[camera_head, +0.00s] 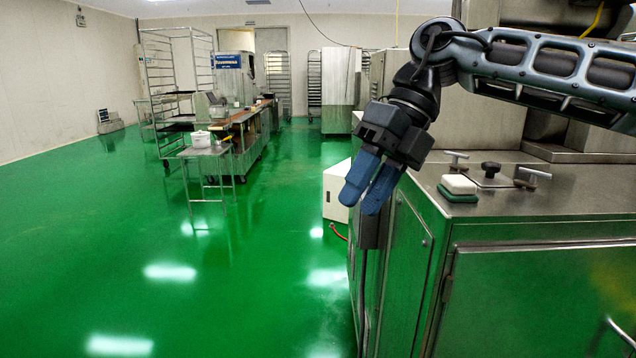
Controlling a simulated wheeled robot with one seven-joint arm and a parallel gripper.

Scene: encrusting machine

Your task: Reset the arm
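My gripper (360,198) has two blue fingers and hangs from my arm, which reaches in from the upper right. The fingers point down and to the left, beside the near left corner of the steel machine (560,195). A narrow gap shows between the fingers, and nothing is seen held in them. A white and green sponge-like block (458,187) lies on the machine's top, to the right of my gripper and apart from it.
A black knob (490,169) and metal handles (533,174) stand up from the machine top. A white box (337,188) sits on the floor behind my gripper. A small steel table (204,151) and a wheeled rack (160,85) stand farther back. The green floor (150,240) at left is clear.

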